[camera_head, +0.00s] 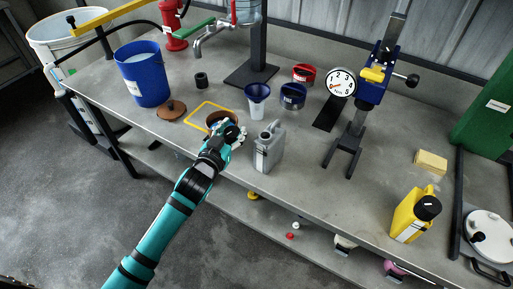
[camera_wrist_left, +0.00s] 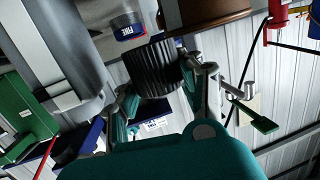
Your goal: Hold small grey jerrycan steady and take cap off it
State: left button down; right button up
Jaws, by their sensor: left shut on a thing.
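The small grey jerrycan (camera_head: 268,150) stands upright on the bench near its front edge. No cap shows on its top in the head view. My left gripper (camera_head: 233,136) is just left of it, above the bench's front edge. In the left wrist view, the gripper (camera_wrist_left: 160,84) is shut on a black ribbed cap (camera_wrist_left: 152,68), which sits between its fingers, apart from the jerrycan (camera_wrist_left: 55,60). My right gripper is in neither view.
A brown pot (camera_head: 214,117) stands right behind my left gripper, by a yellow outline (camera_head: 192,118). A brown lid (camera_head: 171,108) and a blue bucket (camera_head: 143,77) are further left. A funnel (camera_head: 257,97) stands behind the jerrycan. A yellow jerrycan (camera_head: 411,222) stands at right.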

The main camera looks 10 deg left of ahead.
pick_arm(q)
send_over(236, 161)
notch_tip(236, 161, down, 5)
jog(key=shift+w+r, duration=0.15)
jog(key=shift+f+b, duration=0.3)
jog(key=shift+f, duration=1.9)
jog(key=shift+f, duration=0.15)
jog(key=c, duration=0.8)
grip_release()
jog(key=shift+o, duration=0.2)
jog(key=shift+r, duration=0.2)
